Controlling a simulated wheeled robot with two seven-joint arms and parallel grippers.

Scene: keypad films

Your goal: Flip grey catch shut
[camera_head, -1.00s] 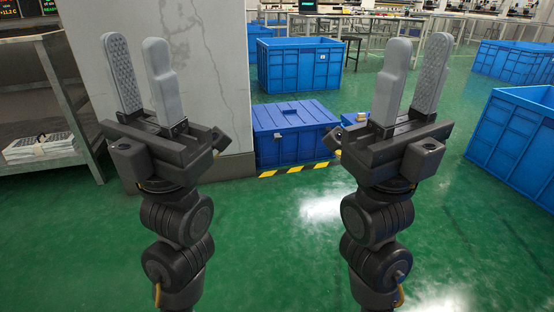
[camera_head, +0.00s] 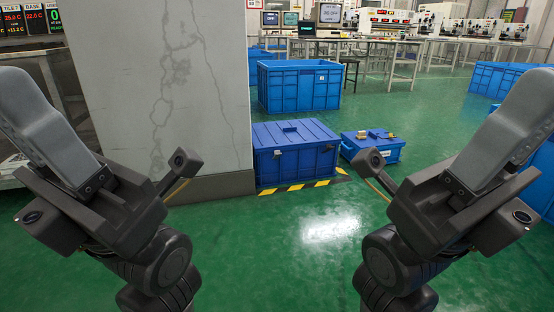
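A blue lidded chest (camera_head: 296,163) stands on the floor against the pillar, with its lid down. A small grey spot on its front, below the lid edge, looks like a catch (camera_head: 277,154); it is too small to tell whether it is open or shut. My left gripper (camera_head: 25,95) is at the left edge, raised, with a grey finger showing. My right gripper (camera_head: 525,100) is at the right edge, also raised. Both are well in front of the chest and hold nothing that I can see. The finger gaps are hidden.
A lower blue box (camera_head: 372,150) with small yellowish pieces on top sits right of the chest. A cracked grey pillar (camera_head: 160,90) stands at left. Open blue crates (camera_head: 300,88) are behind. Yellow-black tape (camera_head: 295,187) edges the chest. Green floor (camera_head: 300,260) in front is clear.

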